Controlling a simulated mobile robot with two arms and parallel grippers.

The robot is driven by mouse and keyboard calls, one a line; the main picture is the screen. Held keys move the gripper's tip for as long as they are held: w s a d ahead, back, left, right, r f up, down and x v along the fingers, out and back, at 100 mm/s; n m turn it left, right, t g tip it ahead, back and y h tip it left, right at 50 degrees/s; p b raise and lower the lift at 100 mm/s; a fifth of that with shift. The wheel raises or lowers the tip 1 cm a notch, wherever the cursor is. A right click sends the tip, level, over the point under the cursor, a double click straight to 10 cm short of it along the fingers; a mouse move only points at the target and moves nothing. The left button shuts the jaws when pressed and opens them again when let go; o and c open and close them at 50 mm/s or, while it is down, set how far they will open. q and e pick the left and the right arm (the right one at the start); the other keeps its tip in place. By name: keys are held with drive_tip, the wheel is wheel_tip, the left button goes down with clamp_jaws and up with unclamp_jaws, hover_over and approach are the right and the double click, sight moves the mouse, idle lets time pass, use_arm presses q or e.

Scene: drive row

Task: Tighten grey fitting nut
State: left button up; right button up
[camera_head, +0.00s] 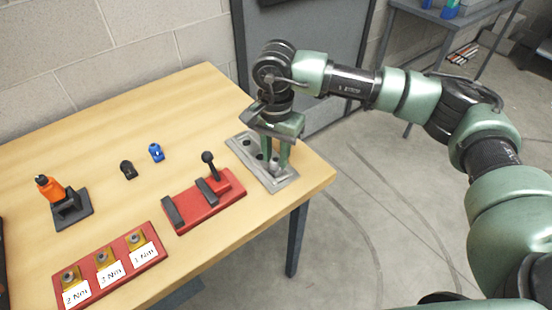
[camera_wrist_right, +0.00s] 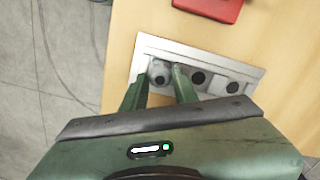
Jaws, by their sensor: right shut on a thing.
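The grey plate (camera_head: 277,184) lies at the right edge of the wooden table and has a row of dark round holes. It also shows in the right wrist view (camera_wrist_right: 247,68). The grey fitting nut (camera_wrist_right: 160,71) sits at one end of the plate, between my right gripper's fingers. My right gripper (camera_head: 276,164) points down over the plate with its two green fingers on either side of the nut, shut on it. In the right wrist view the fingertips (camera_wrist_right: 160,78) flank the nut. My left gripper is in neither view.
A red fixture (camera_head: 205,203) with a black-knobbed lever stands beside the plate. A red board with torque labels (camera_head: 114,270), an orange-handled tool (camera_head: 50,190) in a black stand, and small black (camera_head: 128,169) and blue (camera_head: 156,152) parts are on the table (camera_head: 200,105).

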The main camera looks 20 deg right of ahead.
drive_tip(key=shift+f+m+b, duration=0.1)
drive_tip(key=shift+m+b, duration=0.25)
drive_tip(key=shift+m, duration=0.45)
drive_tip(key=m, duration=0.3)
drive_tip(key=shift+b, duration=0.35)
drive_tip(key=m+b, duration=0.1)
drive_tip(key=m, duration=0.4)
drive_tip(key=shift+m, duration=0.3)
drive_tip(key=m, duration=0.6)
drive_tip(key=shift+b, duration=0.4)
drive_tip(key=m, duration=0.5)
drive_tip(key=shift+m, duration=0.3)
drive_tip(key=o, duration=1.8)
